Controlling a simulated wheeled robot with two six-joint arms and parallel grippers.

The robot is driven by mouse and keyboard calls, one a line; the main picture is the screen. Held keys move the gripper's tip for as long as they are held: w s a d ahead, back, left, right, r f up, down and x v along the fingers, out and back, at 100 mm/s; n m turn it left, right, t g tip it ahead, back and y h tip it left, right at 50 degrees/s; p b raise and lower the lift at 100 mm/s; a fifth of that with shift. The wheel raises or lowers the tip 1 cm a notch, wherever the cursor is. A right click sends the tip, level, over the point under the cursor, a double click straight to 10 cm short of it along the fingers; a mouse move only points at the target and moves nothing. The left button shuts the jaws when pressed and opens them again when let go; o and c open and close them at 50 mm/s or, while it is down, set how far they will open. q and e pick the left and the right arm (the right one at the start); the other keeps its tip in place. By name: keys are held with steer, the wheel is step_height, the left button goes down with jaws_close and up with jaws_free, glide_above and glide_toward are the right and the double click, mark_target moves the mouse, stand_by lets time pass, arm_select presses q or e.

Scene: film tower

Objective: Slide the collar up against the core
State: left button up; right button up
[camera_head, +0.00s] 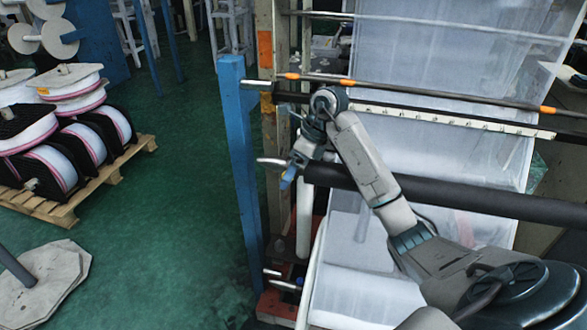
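The core is a long dark tube (450,192) that crosses the film machine. A bare silver shaft end (268,161) sticks out at its left, beside the blue post. My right arm comes in from the lower right, and its gripper (293,170) is at the shaft between the silver tip and the left end of the core. A small blue piece (288,177) shows at the fingertips; I cannot tell whether it is the collar or part of the gripper. The finger opening is too small to read. My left gripper is out of view.
A blue post (239,165) stands close to the left of the shaft. Dark bars with orange marks (420,94) run above the core, in front of white film (440,50). Film reels (70,140) sit on a wooden pallet (70,208) at left. Green floor between is clear.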

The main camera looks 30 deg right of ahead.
mark_target(313, 163)
steer(key=shift+c, duration=0.9)
steer(key=shift+s+d+b, duration=0.3)
steer(key=shift+s+d, duration=0.35)
steer(key=shift+s, duration=0.05)
steer(key=shift+s+d, duration=0.15)
steer(key=shift+s+d, duration=0.3)
steer(key=shift+s, duration=0.05)
steer(key=o, duration=1)
steer(key=shift+f, duration=0.1)
steer(key=shift+o, duration=0.4)
steer(key=shift+s+d, duration=0.2)
steer(key=shift+s, duration=0.05)
steer(key=p+v, duration=0.3)
steer(key=v, duration=0.8)
steer(key=shift+a+p, duration=0.1)
steer(key=shift+p, duration=0.2)
steer(key=shift+w, duration=0.1)
